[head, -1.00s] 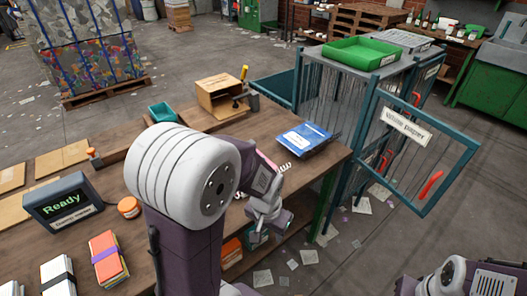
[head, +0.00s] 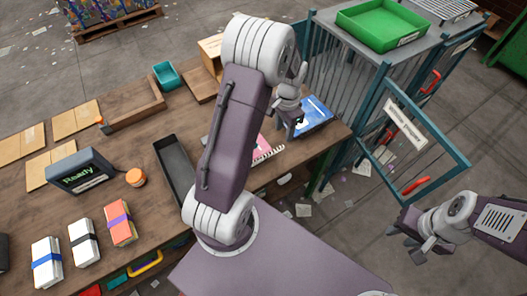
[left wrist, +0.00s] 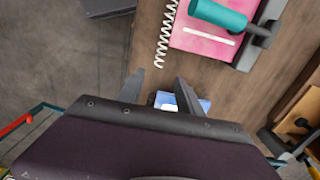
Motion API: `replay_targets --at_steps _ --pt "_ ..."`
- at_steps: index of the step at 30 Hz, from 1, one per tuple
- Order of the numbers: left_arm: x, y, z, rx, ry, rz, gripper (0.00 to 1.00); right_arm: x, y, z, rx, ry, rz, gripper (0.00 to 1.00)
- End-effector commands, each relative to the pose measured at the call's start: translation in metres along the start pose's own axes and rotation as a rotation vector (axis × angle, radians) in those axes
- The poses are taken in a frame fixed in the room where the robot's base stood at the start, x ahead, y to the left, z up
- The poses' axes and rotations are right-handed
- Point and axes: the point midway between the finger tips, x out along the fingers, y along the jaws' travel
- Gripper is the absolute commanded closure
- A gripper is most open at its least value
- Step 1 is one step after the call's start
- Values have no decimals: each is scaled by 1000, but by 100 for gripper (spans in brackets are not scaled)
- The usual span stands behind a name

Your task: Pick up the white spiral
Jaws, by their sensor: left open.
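The white spiral (left wrist: 165,35) is a thin coil lying on the wooden bench along the edge of a pink notebook (left wrist: 203,40) in the left wrist view. In the head view the spiral (head: 268,154) shows just right of my left arm, beside the partly hidden pink notebook (head: 263,142). My left gripper (left wrist: 160,88) is open and empty, with the spiral ahead of its fingertips and apart from them. In the head view my left gripper (head: 291,126) is over the bench near the blue booklet (head: 314,113). My right gripper (head: 412,243) is away from the bench; its jaws are unclear.
A teal-handled tool (left wrist: 218,16) lies over the pink notebook. A wire cage (head: 343,75) with an open door (head: 405,135) stands right of the bench.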

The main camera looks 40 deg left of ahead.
Motion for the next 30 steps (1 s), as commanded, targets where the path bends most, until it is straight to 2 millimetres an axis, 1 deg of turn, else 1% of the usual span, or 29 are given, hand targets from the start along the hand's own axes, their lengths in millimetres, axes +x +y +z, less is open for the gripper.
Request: replay_targets --at_steps 3,6,11,15,18,21,27,29,30 --pt "20 1 1 0 -4 3 57 -3 0 0 0 0 0 64" --pt "31 1 0 -1 -3 2 57 -3 0 0 0 0 0 64" --pt "37 1 -1 -1 -2 1 57 -4 0 0 0 0 0 64" --pt "60 1 -7 -1 -5 3 57 -11 0 -1 0 0 0 64" --pt "77 0 -8 -2 -4 3 57 -11 0 -1 0 1 0 64" --pt "85 0 -8 -2 -2 1 57 -11 0 -1 0 0 0 64" --pt "85 0 -9 -2 0 0 57 -11 0 -1 0 0 0 64" --pt "85 0 -9 -2 0 0 74 -11 0 -1 0 0 0 64" --pt "85 0 -9 -2 0 0 85 -11 0 -1 0 0 0 64"
